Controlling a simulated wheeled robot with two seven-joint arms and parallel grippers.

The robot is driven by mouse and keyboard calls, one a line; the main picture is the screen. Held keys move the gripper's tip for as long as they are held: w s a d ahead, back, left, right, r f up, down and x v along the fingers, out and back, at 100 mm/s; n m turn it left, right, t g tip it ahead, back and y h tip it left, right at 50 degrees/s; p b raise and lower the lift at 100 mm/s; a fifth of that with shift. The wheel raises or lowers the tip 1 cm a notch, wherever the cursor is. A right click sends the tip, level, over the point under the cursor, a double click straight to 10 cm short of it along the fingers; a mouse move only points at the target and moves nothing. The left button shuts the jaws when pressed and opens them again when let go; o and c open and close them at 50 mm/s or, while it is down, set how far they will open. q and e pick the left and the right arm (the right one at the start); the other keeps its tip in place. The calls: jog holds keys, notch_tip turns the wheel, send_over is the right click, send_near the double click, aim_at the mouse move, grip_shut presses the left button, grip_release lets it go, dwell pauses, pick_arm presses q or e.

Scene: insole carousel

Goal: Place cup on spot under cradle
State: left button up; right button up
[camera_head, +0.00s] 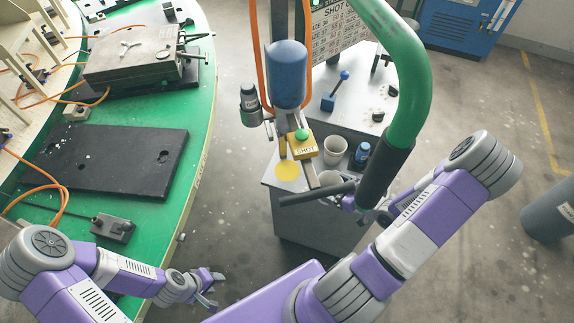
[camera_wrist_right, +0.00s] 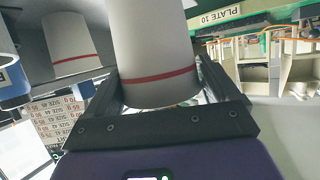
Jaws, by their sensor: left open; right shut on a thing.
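My right gripper (camera_wrist_right: 160,90) is shut on a white cup with a red band (camera_wrist_right: 150,50), gripping it between both fingers. In the head view this cup (camera_head: 327,178) is partly hidden behind a dark lever, close to the stand's top. A round yellow spot (camera_head: 287,171) lies on the stand's top to the left of the held cup, below the yellow SHOT block (camera_head: 302,146) with its green button. I cannot tell which part is the cradle. My left gripper (camera_head: 211,287) is open and empty beside the green table.
A second white cup (camera_head: 335,150) and a blue-capped jar (camera_head: 359,155) stand behind the held cup. A blue cylinder (camera_head: 286,75) hangs above the SHOT block. The green table (camera_head: 190,150) is left.

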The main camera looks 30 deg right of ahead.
jog(key=shift+w+r, duration=0.15)
jog(key=shift+w+r+b+x, duration=0.25)
jog(key=shift+r+b+x, duration=0.35)
jog(key=shift+x, duration=2.4)
jog(key=shift+w+r+b+x, duration=0.2)
jog(key=shift+r+b+x, duration=0.4)
jog(key=shift+x, duration=2.35)
jog(key=shift+w+r+b+x, duration=0.25)
jog(key=shift+r+b+x, duration=0.3)
jog(key=shift+x, duration=2.45)
jog(key=shift+a+f, duration=0.2)
jog(key=o, duration=0.8)
